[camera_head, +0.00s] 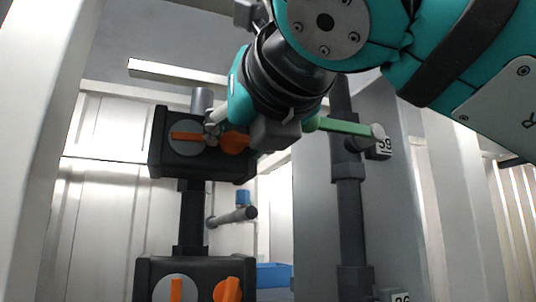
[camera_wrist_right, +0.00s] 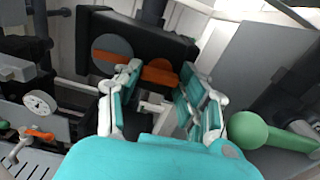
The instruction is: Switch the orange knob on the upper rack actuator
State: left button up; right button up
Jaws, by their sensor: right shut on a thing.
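The upper rack actuator (camera_head: 202,169) is a black box on a dark vertical pipe, left of centre in the head view. Its grey dial carries a horizontal orange bar (camera_head: 187,136). The orange knob (camera_head: 235,143) sits right of the dial. My right gripper (camera_head: 222,133) comes in from the upper right and is shut on this knob. In the right wrist view the knob (camera_wrist_right: 160,73) shows between the teal fingers, partly covered by them. My left gripper is in neither view.
A lower actuator (camera_head: 208,264) hangs below, with a vertical orange bar and its own orange knob (camera_head: 228,289). A green lever (camera_head: 343,126) on a grey pipe stands right of my gripper.

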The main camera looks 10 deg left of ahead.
jog(key=n+b, duration=0.1)
jog(key=n, duration=0.1)
jog(key=shift+f+n, duration=0.1)
jog(key=shift+n, duration=0.3)
jog(key=n, duration=0.3)
jog(key=shift+n+b, duration=0.3)
jog(key=shift+b, duration=0.05)
jog(key=n, duration=0.4)
jog(key=shift+n, duration=0.3)
jog(key=n, duration=0.4)
jog(key=shift+p, duration=0.3)
jog(key=shift+n, duration=0.3)
jog(key=o, duration=1.2)
jog(key=shift+a, duration=0.1)
jog(key=shift+c, duration=0.2)
jog(key=v, duration=1.2)
